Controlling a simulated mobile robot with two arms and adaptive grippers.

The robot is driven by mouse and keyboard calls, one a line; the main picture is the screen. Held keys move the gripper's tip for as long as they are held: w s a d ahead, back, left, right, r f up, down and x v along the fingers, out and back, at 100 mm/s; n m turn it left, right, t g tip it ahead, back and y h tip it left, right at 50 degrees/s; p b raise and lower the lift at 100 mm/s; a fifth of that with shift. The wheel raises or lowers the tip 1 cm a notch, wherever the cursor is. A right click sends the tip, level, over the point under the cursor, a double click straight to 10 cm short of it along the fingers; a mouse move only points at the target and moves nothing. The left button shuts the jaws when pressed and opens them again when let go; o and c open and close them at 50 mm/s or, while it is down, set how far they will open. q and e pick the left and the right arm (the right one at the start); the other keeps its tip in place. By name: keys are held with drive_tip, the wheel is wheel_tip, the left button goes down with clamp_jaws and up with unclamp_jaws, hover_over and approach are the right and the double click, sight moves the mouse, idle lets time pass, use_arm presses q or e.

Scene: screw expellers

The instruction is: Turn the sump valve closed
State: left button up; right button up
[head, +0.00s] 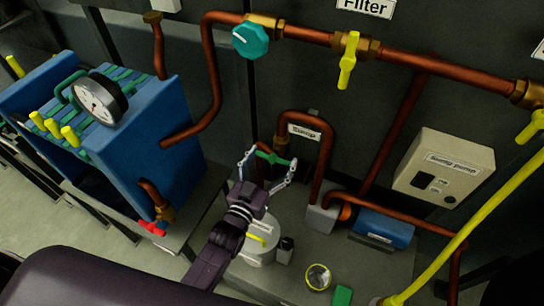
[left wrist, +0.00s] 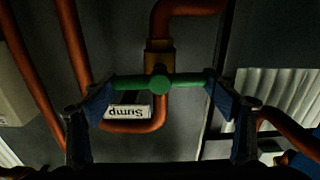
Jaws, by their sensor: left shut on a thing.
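In the left wrist view the green handle (left wrist: 160,84) lies level across the picture, in front of a brass valve body (left wrist: 158,55). The blue finger pads are at its ends, gripping it lengthwise. The "Sump" label (left wrist: 127,112) appears upside down behind it. My right gripper is not in view.
A blue plate press (head: 165,115) with a gauge (head: 99,99) stands left. A teal knob (head: 250,40) and a yellow valve handle (head: 348,62) sit on the upper pipe. A sump pump box (head: 445,170) and blue motor (head: 384,228) are at right. Copper pipes run close around the valve.

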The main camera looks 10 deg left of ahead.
use_arm(q)
drive_tip(key=shift+m, duration=0.3)
drive_tip(key=o, duration=1.2)
drive_tip(key=shift+c, duration=0.2)
drive_tip(key=s+a, duration=0.2)
drive_tip(key=s, duration=0.9)
drive_tip(key=shift+s+a, duration=0.15)
drive_tip(key=shift+s, duration=0.25)
